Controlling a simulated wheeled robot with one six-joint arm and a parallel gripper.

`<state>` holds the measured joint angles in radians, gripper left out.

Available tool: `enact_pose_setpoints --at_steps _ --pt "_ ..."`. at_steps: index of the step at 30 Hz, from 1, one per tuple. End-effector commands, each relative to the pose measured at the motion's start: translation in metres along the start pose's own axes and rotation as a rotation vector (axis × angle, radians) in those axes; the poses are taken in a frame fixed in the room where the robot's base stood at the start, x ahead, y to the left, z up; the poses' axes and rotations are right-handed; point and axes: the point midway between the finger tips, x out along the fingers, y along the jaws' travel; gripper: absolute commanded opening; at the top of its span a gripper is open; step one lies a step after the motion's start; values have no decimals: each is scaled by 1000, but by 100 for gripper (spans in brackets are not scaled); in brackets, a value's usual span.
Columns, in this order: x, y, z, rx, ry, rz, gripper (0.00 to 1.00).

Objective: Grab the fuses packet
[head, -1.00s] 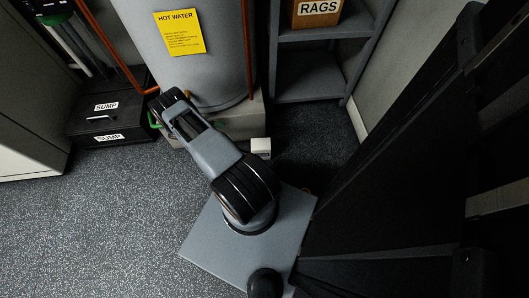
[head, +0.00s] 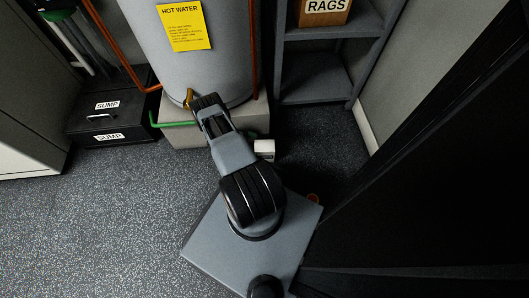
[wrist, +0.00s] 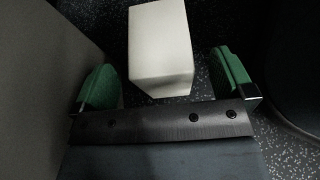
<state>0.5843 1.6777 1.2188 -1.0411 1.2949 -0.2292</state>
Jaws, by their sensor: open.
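A small white box (head: 264,147), which looks like the fuses packet, is low by the right corner of the heater's plinth. Its label is too small to read. In the wrist view the white box (wrist: 160,45) is ahead of my palm, and its near end appears between the two green fingers. My gripper (wrist: 165,76) is open, with a gap on each side of the box; no contact shows. I cannot tell how far below the fingers it lies. In the head view my arm hides most of the gripper.
A grey water heater (head: 225,60) stands on a pale plinth (head: 185,134), with a green hose (head: 172,124) at its front. A grey shelf (head: 315,80) holds a RAGS box (head: 325,10). Dark panels rise at right. Floor at left is clear.

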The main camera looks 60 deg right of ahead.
Motion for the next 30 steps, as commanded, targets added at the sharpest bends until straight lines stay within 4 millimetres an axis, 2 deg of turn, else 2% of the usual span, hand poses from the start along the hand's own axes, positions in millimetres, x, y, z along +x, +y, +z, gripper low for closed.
enact_pose_setpoints --at_steps 3,9,20,30 --pt "19 0 -3 1 0 -4 100" --pt "41 0 -2 0 0 -3 100" --pt "46 1 0 1 1 -1 99" --pt "46 1 0 1 1 -1 66"
